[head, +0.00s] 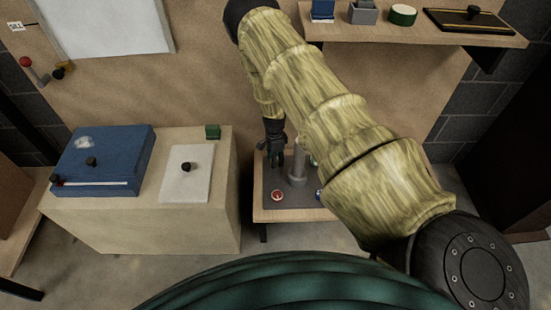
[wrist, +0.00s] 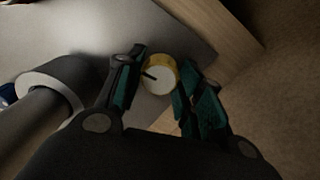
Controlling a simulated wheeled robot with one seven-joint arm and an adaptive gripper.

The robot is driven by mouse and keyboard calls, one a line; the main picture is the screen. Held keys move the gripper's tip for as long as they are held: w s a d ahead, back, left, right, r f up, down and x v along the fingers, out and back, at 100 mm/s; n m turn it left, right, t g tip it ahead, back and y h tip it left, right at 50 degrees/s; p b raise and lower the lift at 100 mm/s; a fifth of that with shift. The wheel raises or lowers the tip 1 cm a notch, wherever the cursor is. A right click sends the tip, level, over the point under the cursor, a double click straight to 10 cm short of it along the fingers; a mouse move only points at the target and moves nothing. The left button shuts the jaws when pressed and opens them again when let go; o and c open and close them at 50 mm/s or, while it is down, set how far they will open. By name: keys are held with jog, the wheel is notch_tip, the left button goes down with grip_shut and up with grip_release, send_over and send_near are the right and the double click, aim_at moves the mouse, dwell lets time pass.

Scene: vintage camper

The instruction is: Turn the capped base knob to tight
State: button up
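In the wrist view a round knob (wrist: 158,78) with a white face, a yellow rim and a short black mark pointing to the upper left sits on a grey plate (wrist: 180,33). My gripper (wrist: 160,70) has its green-padded fingers on either side of the knob, tips close to its rim. Whether both pads press on it cannot be told. In the head view my gripper (head: 277,158) is low over the grey plate (head: 300,201), left of a grey post (head: 297,167). The knob cannot be made out there.
The grey post (wrist: 55,85) stands close left of my fingers in the wrist view. A red round part (head: 277,195) sits at the plate's front. A beige cabinet (head: 140,222) with a blue box (head: 105,155) stands left; a shelf (head: 400,36) hangs above right.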

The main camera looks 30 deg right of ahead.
jog(key=o, duration=0.3)
notch_tip(320, 180, up, 12)
jog(key=shift+w, duration=0.3)
dwell(0.5)
dwell(0.4)
